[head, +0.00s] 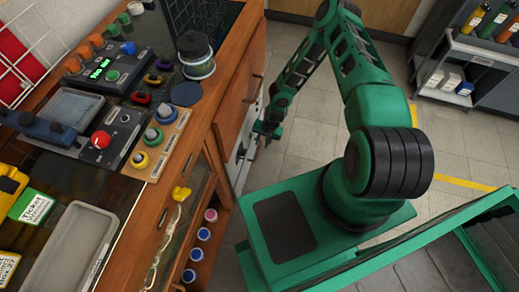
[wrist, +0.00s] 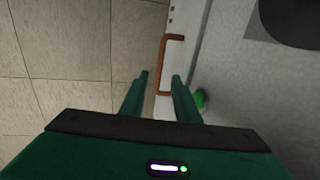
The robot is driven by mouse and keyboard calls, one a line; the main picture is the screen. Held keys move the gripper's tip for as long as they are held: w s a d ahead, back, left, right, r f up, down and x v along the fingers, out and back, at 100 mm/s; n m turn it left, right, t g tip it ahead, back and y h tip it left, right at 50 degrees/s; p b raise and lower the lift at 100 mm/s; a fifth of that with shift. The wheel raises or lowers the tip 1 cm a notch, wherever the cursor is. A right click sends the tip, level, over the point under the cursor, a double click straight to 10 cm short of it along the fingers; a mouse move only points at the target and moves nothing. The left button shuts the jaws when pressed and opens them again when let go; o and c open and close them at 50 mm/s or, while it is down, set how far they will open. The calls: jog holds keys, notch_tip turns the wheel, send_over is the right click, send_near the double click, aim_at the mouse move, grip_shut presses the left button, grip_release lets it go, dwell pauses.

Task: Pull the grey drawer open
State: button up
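My gripper (wrist: 160,77) is open, with one green finger on each side of the handle's line. The handle's lower part shows between the fingers; I cannot tell whether either finger touches it. In the head view my gripper (head: 262,130) is at the cabinet's right side, close to the pale drawer front (head: 243,145), which is partly hidden by the gripper and the wooden bench.
The wooden bench (head: 228,80) carries knobs, trays and a dark jar (head: 196,55). A small shelf with several capped bottles (head: 203,234) is below it. A green round thing (wrist: 201,99) is beside the right finger. Tiled floor (head: 310,135) is clear; a bottle cart (head: 450,75) stands at right.

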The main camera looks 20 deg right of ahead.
aim_at(259, 149)
jog(key=f, duration=0.4)
jog(key=a+f, duration=0.1)
jog(key=f, duration=0.2)
jog(key=shift+w+f, duration=0.1)
jog(key=shift+w, duration=0.3)
jog(key=shift+c, duration=0.6)
grip_shut()
